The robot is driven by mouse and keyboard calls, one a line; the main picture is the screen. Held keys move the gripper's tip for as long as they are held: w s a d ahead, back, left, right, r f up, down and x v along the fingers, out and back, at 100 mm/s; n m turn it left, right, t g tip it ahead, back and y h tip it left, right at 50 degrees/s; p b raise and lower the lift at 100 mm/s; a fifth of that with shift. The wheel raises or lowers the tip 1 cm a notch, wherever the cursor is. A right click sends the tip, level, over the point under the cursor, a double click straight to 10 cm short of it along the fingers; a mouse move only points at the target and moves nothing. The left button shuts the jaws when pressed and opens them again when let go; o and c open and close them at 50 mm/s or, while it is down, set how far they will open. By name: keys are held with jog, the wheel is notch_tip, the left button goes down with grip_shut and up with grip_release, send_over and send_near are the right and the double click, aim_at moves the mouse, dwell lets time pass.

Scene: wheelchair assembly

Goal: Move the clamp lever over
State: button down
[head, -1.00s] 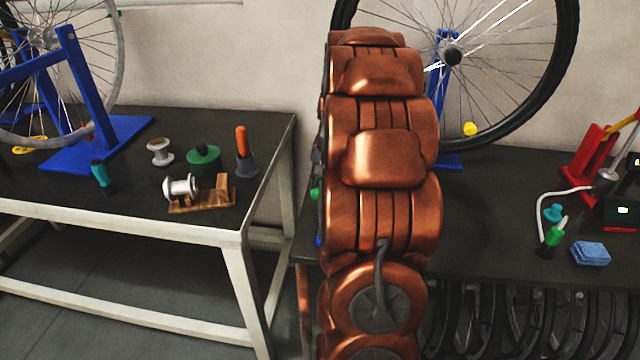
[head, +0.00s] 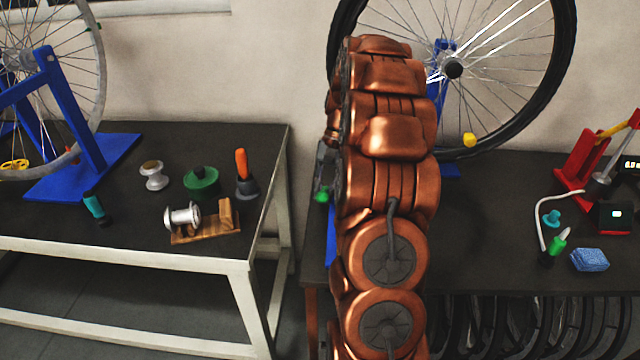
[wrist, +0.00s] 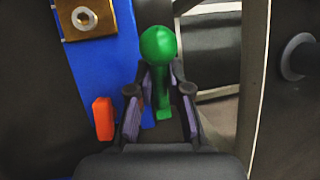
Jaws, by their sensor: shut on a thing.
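The clamp lever (wrist: 160,45) is a green stem with a round green ball knob, in the middle of the wrist view. My gripper (wrist: 160,88) has its dark, padded fingers on either side of the green stem and is shut on it, with the knob beyond the fingertips. Beside it on the left is a blue upright part (wrist: 92,70) with a brass plate and bolt (wrist: 87,18). In the head view, a bit of green (head: 321,194) shows at the left edge of my copper arm, which hides most of the gripper and clamp.
An orange tab (wrist: 103,118) sits left of my fingers. In the head view, a spoked wheel (head: 453,68) stands behind my arm on the right dark bench (head: 480,245). A blue sponge (head: 590,259) lies there. The left bench holds a wooden block with a silver hub (head: 182,216).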

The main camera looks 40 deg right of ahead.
jog(key=shift+w+d+r+g+y+p, duration=0.2)
jog(key=shift+r+g+y+p, duration=0.1)
jog(key=shift+y+p, duration=0.1)
jog(key=c, duration=1.1)
grip_release()
jog(key=shift+a+f+b, duration=0.1)
jog(key=shift+f+b, duration=0.15)
jog(key=shift+b, duration=0.1)
